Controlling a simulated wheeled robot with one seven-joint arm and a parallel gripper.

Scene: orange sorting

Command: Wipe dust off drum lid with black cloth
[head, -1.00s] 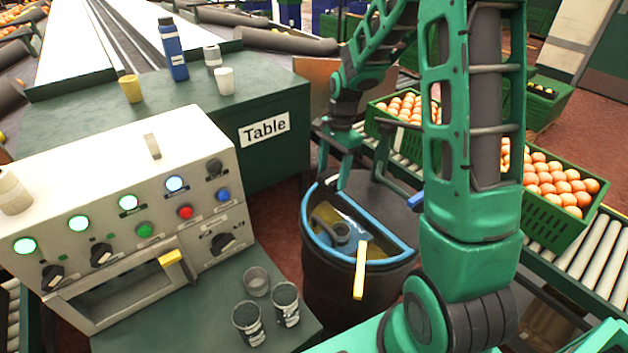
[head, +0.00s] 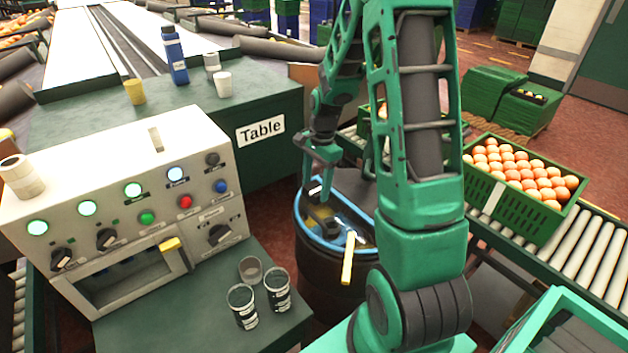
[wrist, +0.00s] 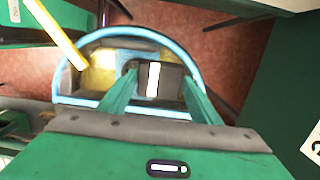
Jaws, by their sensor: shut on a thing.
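The dark drum (head: 330,275) stands in the middle of the head view, with a blue rim (head: 352,243). A dark half lid (head: 352,188) covers its far side; the near half is open, showing something yellowish inside. I cannot make out dust on the lid. My gripper (head: 318,190) points down over the drum's left side. In the wrist view my gripper (wrist: 158,85) is shut on a dark grey thing with a white stripe (wrist: 172,86), above the open half. I cannot tell whether this is the black cloth. No other cloth is identifiable.
A control box (head: 120,215) and several cups stand at left. A green table (head: 215,120) is behind. A crate of oranges (head: 525,180) sits on the roller conveyor (head: 560,240) at right.

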